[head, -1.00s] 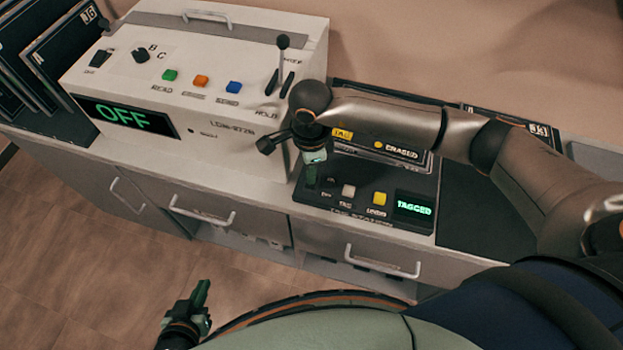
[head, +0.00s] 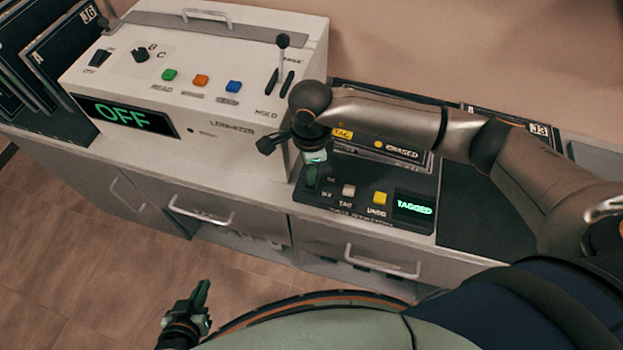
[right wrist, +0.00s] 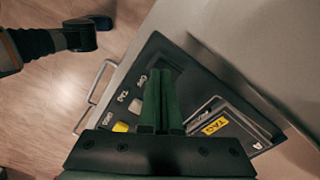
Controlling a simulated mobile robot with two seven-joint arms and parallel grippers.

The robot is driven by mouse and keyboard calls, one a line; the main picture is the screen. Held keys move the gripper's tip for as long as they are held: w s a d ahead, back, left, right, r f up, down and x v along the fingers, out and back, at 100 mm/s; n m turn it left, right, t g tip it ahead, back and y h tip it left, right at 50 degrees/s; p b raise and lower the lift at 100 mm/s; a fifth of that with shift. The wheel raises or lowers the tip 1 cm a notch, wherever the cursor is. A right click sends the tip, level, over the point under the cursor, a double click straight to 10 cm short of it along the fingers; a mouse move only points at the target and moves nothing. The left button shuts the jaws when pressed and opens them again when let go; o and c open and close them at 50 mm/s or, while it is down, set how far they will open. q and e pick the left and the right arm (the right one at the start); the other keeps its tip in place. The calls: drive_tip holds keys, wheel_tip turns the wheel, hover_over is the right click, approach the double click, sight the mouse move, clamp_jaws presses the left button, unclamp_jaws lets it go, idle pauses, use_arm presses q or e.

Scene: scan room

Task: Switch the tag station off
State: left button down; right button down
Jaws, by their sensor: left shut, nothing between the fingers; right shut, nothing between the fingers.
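The tag station (head: 395,222) is a dark panel on the counter, with a white button (head: 348,190), a yellow button (head: 380,198) and a lit display (head: 414,208) reading "TAGGED". My right gripper (head: 311,180) is shut and empty, its tips pointing down at the left end of the panel, where they hide what is under them. In the right wrist view the shut green fingers (right wrist: 160,85) cover that end of the panel; whether they touch it I cannot tell. My left gripper (head: 202,292) is shut and empty, low over the floor in front of the cabinets.
A white reader box (head: 215,150) stands left of the station, its display (head: 125,117) showing "OFF", with coloured buttons and a lever (head: 282,55). Dark cassettes (head: 35,60) stand at the far left.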

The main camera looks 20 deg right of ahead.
drive_tip(key=shift+f+b, duration=0.85)
drive_tip(key=shift+f, duration=0.1)
idle(0.3)
drive_tip(key=shift+r, duration=0.15)
drive_tip(key=shift+r+p, duration=2.2)
drive_tip(key=shift+r, duration=1.2)
